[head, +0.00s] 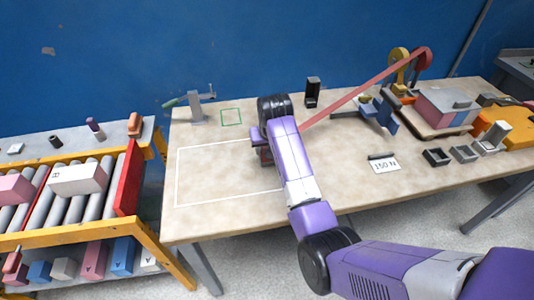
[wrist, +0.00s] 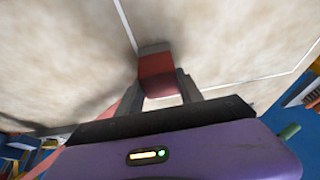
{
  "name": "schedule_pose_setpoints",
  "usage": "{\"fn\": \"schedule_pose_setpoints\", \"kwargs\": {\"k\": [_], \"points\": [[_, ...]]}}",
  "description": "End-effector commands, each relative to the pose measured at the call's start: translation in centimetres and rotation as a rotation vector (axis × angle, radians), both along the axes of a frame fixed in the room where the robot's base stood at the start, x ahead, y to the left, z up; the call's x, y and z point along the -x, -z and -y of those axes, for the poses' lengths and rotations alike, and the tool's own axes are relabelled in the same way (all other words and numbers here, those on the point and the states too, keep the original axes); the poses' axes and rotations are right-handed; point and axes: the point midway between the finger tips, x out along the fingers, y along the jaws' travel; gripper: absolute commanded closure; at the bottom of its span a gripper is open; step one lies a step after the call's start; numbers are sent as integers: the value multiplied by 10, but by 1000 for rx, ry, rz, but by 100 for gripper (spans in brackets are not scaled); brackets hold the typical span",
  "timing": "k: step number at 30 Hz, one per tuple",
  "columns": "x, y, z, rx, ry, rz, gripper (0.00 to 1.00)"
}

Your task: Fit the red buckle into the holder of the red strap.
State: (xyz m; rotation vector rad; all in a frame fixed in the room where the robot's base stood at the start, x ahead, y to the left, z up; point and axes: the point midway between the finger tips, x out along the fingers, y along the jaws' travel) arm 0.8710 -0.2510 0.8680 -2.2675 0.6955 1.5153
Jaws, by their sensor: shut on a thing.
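The red strap (head: 365,90) runs taut from the red reel (head: 423,57) at the back right down to my gripper (head: 262,152) over the middle of the table. In the wrist view the red buckle (wrist: 157,72), with a grey end, sits between the two fingers of my gripper (wrist: 163,88), which is shut on it. The pale red strap (wrist: 128,100) shows beside the left finger. The buckle is mostly hidden by my arm in the head view. A black upright holder (head: 312,92) stands near the back edge; I cannot tell whether it belongs to the red strap.
A white outlined rectangle (head: 178,178) and a green square (head: 231,109) mark the table. A clamp (head: 195,106) stands at back left. A blue fixture (head: 385,117), small dark boxes (head: 437,157) and a "150 N" card (head: 385,167) lie right. A roller conveyor (head: 75,200) stands left.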

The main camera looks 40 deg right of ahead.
Motion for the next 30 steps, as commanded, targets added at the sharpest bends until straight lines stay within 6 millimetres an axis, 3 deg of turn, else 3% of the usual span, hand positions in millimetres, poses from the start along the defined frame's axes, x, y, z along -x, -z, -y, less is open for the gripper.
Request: {"fn": "schedule_pose_setpoints", "kwargs": {"k": [8,13,24,30], "points": [[-1,-8,0,1,0,2,100],[-1,-30,1,2,1,5,100],[-2,-127,1,3,2,8,100],[-1,-170,0,2,0,5,100]]}}
